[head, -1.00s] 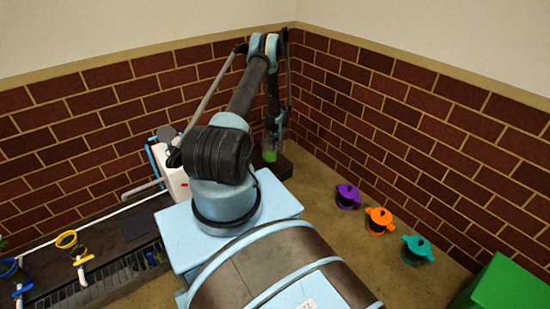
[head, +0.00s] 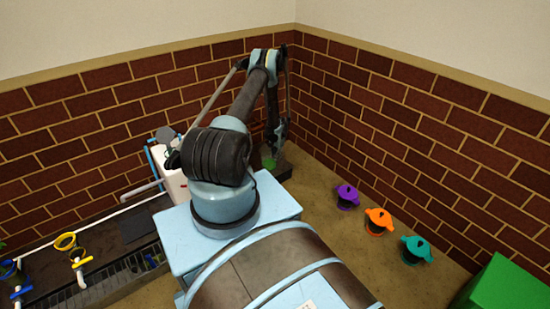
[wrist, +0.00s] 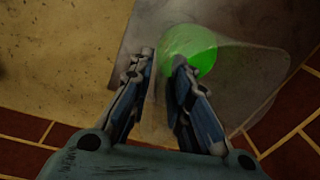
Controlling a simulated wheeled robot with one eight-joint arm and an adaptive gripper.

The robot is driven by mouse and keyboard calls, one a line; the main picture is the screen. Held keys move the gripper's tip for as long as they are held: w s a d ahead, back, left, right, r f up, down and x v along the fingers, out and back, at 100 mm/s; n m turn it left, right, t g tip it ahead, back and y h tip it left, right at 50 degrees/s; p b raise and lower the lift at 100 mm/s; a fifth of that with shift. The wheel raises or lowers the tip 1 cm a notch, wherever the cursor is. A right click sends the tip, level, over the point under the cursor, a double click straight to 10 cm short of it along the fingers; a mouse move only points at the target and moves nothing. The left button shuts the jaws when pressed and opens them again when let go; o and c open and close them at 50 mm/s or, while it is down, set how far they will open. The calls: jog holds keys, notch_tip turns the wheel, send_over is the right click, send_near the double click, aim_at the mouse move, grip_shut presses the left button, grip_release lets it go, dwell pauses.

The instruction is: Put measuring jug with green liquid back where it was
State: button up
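The measuring jug with green liquid (wrist: 198,50) is see-through and shows just beyond my fingertips in the wrist view. In the head view its green liquid (head: 269,162) shows low in the far corner, below the end of my arm. My gripper (wrist: 164,62) has its two fingers close together at the jug's near side, with a thin part of the jug seemingly between them. The exact grip is hard to make out. The jug is over a dark slab (head: 284,172) in the corner. I cannot tell whether its base touches the slab.
Brick walls meet close behind the jug. Purple (head: 347,197), orange (head: 378,221) and teal (head: 416,250) pots stand along the right wall, near a green box (head: 495,288). A white container (head: 172,184) stands left of my arm. The floor between slab and pots is clear.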

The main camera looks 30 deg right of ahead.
dwell(0.3)
jog(key=w+a+r+n, duration=0.1)
jog(key=a+r, duration=0.2)
jog(key=r, duration=0.9)
jog(key=w+a+r+n, duration=0.1)
jog(key=w+a+r, duration=0.15)
jog(key=r, duration=1.05)
jog(key=s+a+r+n, duration=0.2)
jog(key=s+a+r, duration=0.1)
jog(key=a+r, duration=1)
jog(key=s+a+r+n, duration=0.3)
jog(key=a+r, duration=0.8)
jog(key=r, duration=0.3)
jog(key=s+a+r+n, duration=0.2)
jog(key=s+a+r, duration=0.2)
jog(key=s+a, duration=0.4)
jog(key=s+a+r+n, duration=0.2)
jog(key=s+a+r, duration=0.3)
jog(key=s+a, duration=0.3)
jog(key=s+a+f+n, duration=0.2)
jog(key=s+a+f, duration=0.1)
jog(key=s, duration=0.6)
jog(key=s+a+f+n+t, duration=0.1)
jog(key=s+a+f, duration=0.3)
jog(key=s, duration=0.5)
jog(key=shift+a+n, duration=0.3)
jog(key=shift+n, duration=0.2)
